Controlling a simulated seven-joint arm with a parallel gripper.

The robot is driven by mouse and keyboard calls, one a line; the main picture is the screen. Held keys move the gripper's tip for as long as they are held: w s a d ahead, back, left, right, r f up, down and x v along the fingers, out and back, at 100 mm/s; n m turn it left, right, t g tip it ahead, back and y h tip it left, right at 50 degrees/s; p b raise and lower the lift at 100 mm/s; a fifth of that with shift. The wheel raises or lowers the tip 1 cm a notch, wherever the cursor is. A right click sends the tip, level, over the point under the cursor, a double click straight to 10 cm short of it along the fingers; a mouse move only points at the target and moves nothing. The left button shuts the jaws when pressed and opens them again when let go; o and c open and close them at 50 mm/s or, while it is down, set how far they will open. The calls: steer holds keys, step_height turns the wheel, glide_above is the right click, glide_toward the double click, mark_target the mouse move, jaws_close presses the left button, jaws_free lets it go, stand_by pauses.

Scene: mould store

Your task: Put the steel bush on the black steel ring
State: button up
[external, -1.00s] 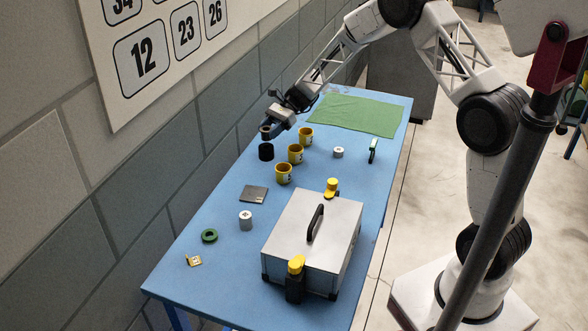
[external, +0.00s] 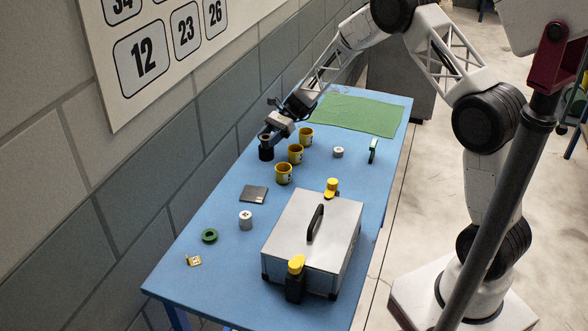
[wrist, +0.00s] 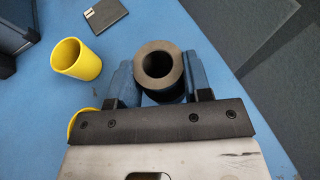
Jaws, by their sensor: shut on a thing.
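The steel bush (external: 265,137) is a short grey tube with an open bore. My gripper (external: 267,139) is shut on it at the far left side of the blue table. In the wrist view the bush (wrist: 159,46) sits upright between the two blue fingers, its round end face towards the camera. The black steel ring (external: 266,154) stands on the table directly below the bush. The bush looks roughly in line with it; I cannot tell whether they touch. In the wrist view the ring is mostly hidden by the bush.
Yellow mugs (external: 295,153) stand in a row just right of the ring. A green cloth (external: 358,115) covers the far end. The wall runs close along the left.

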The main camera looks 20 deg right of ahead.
steer(key=shift+f, duration=0.15)
steer(key=o, duration=1)
steer(key=shift+o, duration=0.2)
steer(key=shift+w+d+r, duration=0.1)
steer(key=shift+d+r, duration=0.1)
steer(key=shift+r, duration=0.05)
steer(key=v, duration=1.1)
steer(key=shift+w+d, duration=0.15)
steer(key=shift+d, duration=0.05)
steer(key=shift+r, duration=0.2)
